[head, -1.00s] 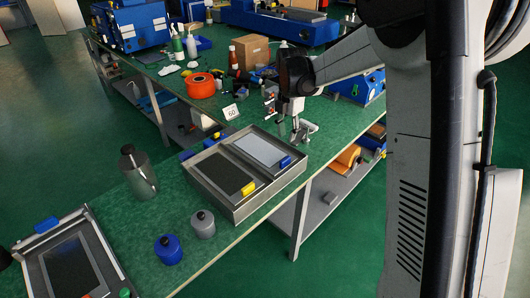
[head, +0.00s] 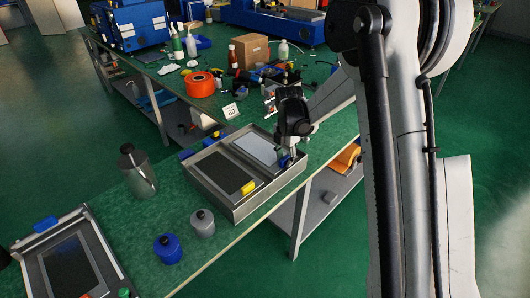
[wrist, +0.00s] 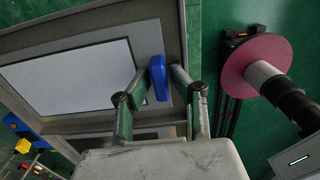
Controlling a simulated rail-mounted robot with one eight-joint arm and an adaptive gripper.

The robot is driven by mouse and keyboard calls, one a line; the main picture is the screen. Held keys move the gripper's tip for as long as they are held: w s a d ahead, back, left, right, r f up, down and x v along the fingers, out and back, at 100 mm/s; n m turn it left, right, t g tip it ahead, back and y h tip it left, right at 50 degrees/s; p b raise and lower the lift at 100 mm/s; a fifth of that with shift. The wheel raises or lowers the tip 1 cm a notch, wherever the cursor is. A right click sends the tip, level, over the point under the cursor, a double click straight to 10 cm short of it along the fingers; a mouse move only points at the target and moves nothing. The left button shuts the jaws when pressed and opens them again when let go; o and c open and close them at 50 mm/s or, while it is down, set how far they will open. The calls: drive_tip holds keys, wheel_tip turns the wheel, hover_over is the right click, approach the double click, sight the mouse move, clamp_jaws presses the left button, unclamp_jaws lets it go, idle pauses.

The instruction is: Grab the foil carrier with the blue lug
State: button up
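The foil carrier with the blue lug has a pale grey panel (head: 254,150) and lies in the right half of a metal tray (head: 233,208). Its blue lug (wrist: 158,78) shows clearly in the wrist view; in the head view my gripper partly covers it. My gripper (wrist: 161,75) is over that end of the carrier, with its fingers apart on either side of the lug. A small gap seems to show at each side, so it looks open. In the head view my gripper (head: 288,152) hides the carrier's right end.
A dark-panelled carrier (head: 228,172) with a yellow lug (head: 248,187) lies beside it in the tray. A grey bottle (head: 138,172) and blue and grey jars (head: 168,249) stand to the left. Another tray (head: 105,256) is at lower left. An orange spool (head: 200,84) is farther back.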

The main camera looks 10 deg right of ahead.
clamp_jaws()
drive_tip(key=shift+r, duration=0.1)
idle(0.3)
